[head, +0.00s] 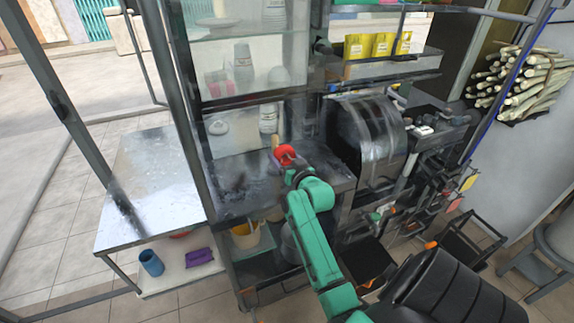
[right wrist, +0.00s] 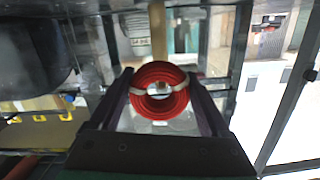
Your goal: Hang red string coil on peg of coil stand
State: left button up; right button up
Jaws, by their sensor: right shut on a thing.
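The red string coil (right wrist: 160,72) is a round red ring with pale ties, held between the two dark fingers of my right gripper (right wrist: 162,100) in the right wrist view. In the head view the coil (head: 285,153) shows at the end of my green right arm, above the dark counter of the press cart. My right gripper (head: 287,165) is mostly hidden behind its wrist there. A wooden post (right wrist: 157,30) stands beyond the coil in the right wrist view. I cannot tell whether it belongs to the coil stand. My left gripper is not in view.
The metal press (head: 372,135) stands right of the coil. A glass cabinet (head: 250,70) rises behind it. A shelf with yellow packets (head: 381,45) is above. A steel side table (head: 150,185) stands at the left. Sugarcane stalks (head: 520,82) sit in a wall rack at the right.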

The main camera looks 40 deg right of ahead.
jog(key=shift+b+x, duration=1.15)
jog(key=shift+x, duration=0.5)
jog(key=shift+w+d+f, duration=0.25)
jog(key=shift+w+f, duration=0.15)
jog(key=shift+w, duration=0.15)
jog(key=o, duration=1.1)
jog(key=shift+s, duration=0.1)
jog(key=b+v, duration=0.3)
jog(key=v, duration=1.1)
jog(key=shift+s+a, duration=0.1)
jog(key=shift+s, duration=0.15)
